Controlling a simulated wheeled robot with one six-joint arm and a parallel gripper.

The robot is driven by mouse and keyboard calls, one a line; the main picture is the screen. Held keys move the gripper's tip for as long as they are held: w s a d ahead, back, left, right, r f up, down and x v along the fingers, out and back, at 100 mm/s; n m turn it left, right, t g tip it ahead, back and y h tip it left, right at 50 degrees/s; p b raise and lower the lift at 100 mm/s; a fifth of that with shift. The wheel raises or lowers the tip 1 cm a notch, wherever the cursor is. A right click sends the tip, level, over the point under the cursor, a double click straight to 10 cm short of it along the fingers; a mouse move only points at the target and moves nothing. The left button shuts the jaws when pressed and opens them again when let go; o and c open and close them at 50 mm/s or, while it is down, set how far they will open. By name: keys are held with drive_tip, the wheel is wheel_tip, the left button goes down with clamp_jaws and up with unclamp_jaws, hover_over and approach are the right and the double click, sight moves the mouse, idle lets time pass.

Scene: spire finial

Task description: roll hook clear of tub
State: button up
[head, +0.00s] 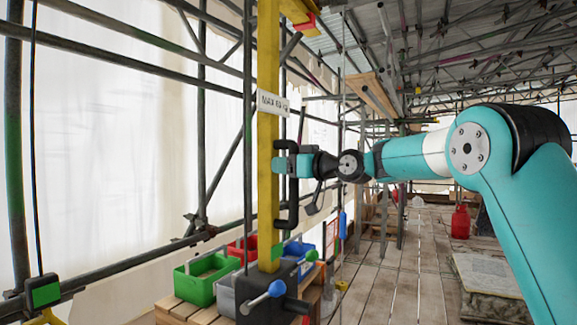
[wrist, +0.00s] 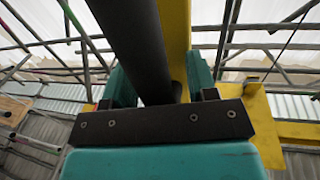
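A yellow post (head: 268,130) stands upright with a black handle bar (head: 292,215) on its side. My gripper (head: 283,156) is at the upper part of this bar, its teal fingers close to the post. In the wrist view the dark bar (wrist: 140,40) runs between the two teal fingers, with the yellow post (wrist: 177,30) behind. Whether both fingers press on the bar is unclear. A green and black block (head: 43,291) hangs on a line at far left; a yellow piece below it, possibly the hook, is cut off. A green tub (head: 193,292) sits on the wooden bench.
Grey (head: 226,298), red and blue tubs crowd the bench (head: 180,311) around the post foot. Scaffold poles stand left. The plank floor (head: 400,275) at right is mostly open.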

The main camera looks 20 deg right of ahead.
drive_tip(key=b+v, duration=0.7)
drive_tip(key=v, duration=1)
drive_tip(key=shift+s+d, duration=0.2)
drive_tip(key=s+a+f+g+h, duration=0.1)
drive_tip(key=s+a+f+g, duration=0.35)
drive_tip(key=a+f, duration=0.35)
drive_tip(key=s+a+f+g+h, duration=0.1)
drive_tip(key=s+a+f+g, duration=0.2)
drive_tip(key=s+a+f, duration=0.35)
drive_tip(key=s+a+f+g+h, duration=0.1)
drive_tip(key=s+f+g+h, duration=0.1)
drive_tip(key=s+f, duration=0.6)
drive_tip(key=s+a+f+g+h, duration=0.1)
drive_tip(key=s+a+f+g, duration=0.1)
drive_tip(key=s+f+g, duration=0.3)
drive_tip(key=s+f, duration=0.4)
drive_tip(key=s, duration=0.3)
drive_tip(key=shift+s+h, duration=0.2)
drive_tip(key=shift+h, duration=0.2)
drive_tip(key=shift+a+g, duration=0.15)
drive_tip(key=shift+g, duration=0.1)
